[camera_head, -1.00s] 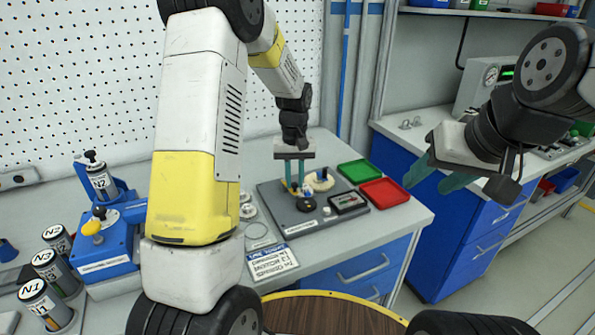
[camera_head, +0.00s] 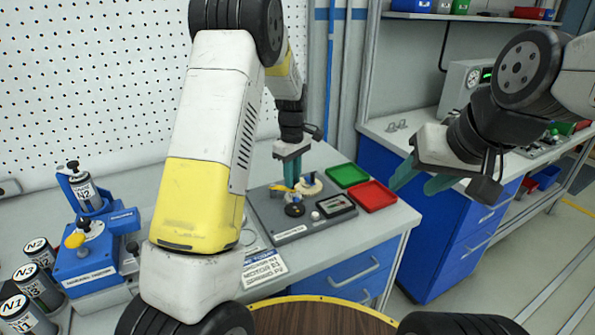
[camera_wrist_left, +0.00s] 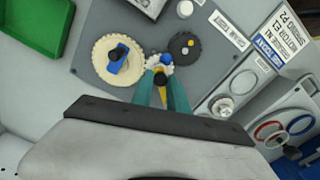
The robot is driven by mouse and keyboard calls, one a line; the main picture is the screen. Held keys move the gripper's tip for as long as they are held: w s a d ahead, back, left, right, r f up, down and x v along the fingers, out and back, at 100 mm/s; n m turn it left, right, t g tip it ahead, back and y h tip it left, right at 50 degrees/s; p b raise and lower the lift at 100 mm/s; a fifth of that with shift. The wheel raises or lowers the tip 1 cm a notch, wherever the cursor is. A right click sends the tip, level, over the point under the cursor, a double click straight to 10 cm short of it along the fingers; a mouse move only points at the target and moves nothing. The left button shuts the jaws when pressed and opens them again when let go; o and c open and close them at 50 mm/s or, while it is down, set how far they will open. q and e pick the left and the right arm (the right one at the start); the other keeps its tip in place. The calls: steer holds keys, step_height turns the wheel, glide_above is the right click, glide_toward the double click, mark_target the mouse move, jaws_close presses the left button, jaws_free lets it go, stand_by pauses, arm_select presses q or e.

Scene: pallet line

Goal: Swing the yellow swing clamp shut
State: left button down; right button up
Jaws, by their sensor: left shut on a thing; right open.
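The yellow swing clamp (camera_head: 279,188) is on the grey fixture board, beside a cream gear wheel (camera_head: 312,187) and a dark gear wheel (camera_head: 294,210). My left gripper (camera_head: 291,172) points down over it. In the left wrist view, the left gripper (camera_wrist_left: 160,80) is shut around a black knob (camera_wrist_left: 160,79), with yellow of the clamp showing between the fingers. The fingers hide much of the clamp, so its angle is unclear. My right gripper (camera_head: 419,182) is open and empty, away from the board.
The grey board (camera_head: 270,215) carries a small black-framed device (camera_head: 336,206). A green tray (camera_head: 347,175) and a red tray (camera_head: 372,195) stand right of it. A blue fixture (camera_head: 90,250) and labelled cans (camera_head: 38,285) are at left. A label card (camera_head: 265,267) lies in front.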

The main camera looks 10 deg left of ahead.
arm_select(q)
steer(key=shift+w+r, duration=0.1)
steer(key=shift+w, duration=0.15)
stand_by(0.3)
steer(key=c, duration=1.3)
jaws_free()
step_height(320, 180, up, 8)
steer(key=shift+f, duration=0.2)
steer(key=shift+s+r, duration=0.1)
